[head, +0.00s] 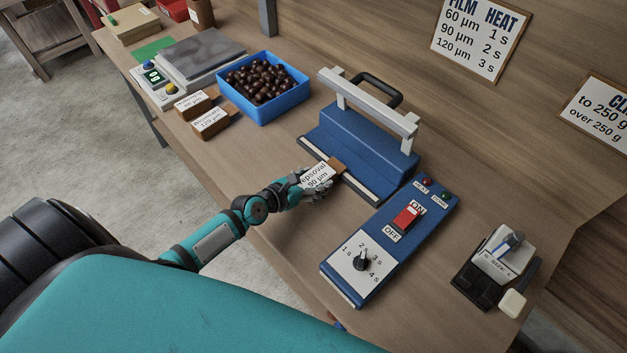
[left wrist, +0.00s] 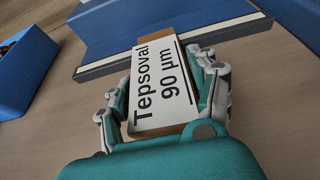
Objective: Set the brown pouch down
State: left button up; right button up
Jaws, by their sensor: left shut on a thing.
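The brown pouch (left wrist: 152,42) has a white label reading "Tepsoval 90 µm". My left gripper (left wrist: 165,88) is shut on it, with fingers along both sides. In the head view the pouch (head: 337,165) points at the front bar of the blue sealer, and my left gripper (head: 312,182) is at the bench's front edge side of that bar. The pouch's far end overlaps the bar in the picture. I cannot tell whether the pouch touches the bar or the bench. My right gripper is not in view.
The blue sealer (head: 365,147) has a raised white arm. Its control box (head: 385,250) is to the right, with a clip device (head: 495,265) beyond. A blue bin (head: 300,97) of chestnuts, two other labelled pouches (head: 216,124) and a scale (head: 200,55) are left. Bare bench lies between.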

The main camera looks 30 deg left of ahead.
pick_arm(q)
jog(key=o, duration=0.8)
jog(key=shift+f, duration=0.1)
jog(key=o, duration=0.5)
jog(key=shift+o, duration=0.3)
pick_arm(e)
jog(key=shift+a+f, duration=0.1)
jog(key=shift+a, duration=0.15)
pick_arm(q)
jog(key=shift+s+r, duration=0.25)
jog(key=v, duration=1)
jog(key=shift+s+r, duration=0.1)
jog(key=shift+s, duration=0.2)
jog(key=shift+s+a+r, duration=0.2)
jog(key=shift+s+r, duration=0.05)
jog(key=shift+s, duration=0.15)
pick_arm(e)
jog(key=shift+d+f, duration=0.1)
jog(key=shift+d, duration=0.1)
